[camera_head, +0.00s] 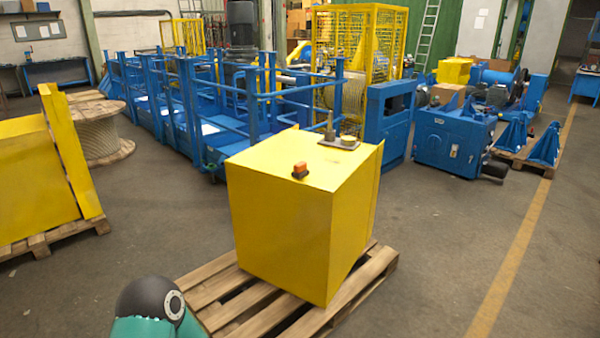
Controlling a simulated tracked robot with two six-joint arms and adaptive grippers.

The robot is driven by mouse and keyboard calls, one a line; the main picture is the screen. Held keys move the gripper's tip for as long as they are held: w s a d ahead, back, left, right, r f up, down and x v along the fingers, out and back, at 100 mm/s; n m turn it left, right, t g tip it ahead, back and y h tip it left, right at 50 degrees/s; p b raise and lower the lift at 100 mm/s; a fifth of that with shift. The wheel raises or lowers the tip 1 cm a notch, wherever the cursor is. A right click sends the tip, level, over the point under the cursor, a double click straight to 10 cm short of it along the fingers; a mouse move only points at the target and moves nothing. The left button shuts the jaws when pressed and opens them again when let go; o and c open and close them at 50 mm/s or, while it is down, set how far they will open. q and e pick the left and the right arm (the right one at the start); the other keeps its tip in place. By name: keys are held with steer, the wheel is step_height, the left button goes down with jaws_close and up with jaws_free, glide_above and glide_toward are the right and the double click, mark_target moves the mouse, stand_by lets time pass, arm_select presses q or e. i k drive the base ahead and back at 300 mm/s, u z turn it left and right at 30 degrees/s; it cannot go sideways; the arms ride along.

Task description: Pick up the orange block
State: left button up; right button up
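Neither of my grippers shows in the head view. Only a teal and black part of my own body shows at the bottom left, in front of the pallet.
A metal plate with an upright post (330,128) and a round piece stands behind the block on the box top. The box rests on a wooden pallet (212,295). Blue railings (190,110) stand behind. Open floor (450,230) lies to the right.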

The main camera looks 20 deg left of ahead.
mark_target(301, 170)
steer(key=z, duration=0.2)
steer(key=i, duration=1.8)
steer(key=u, duration=0.05)
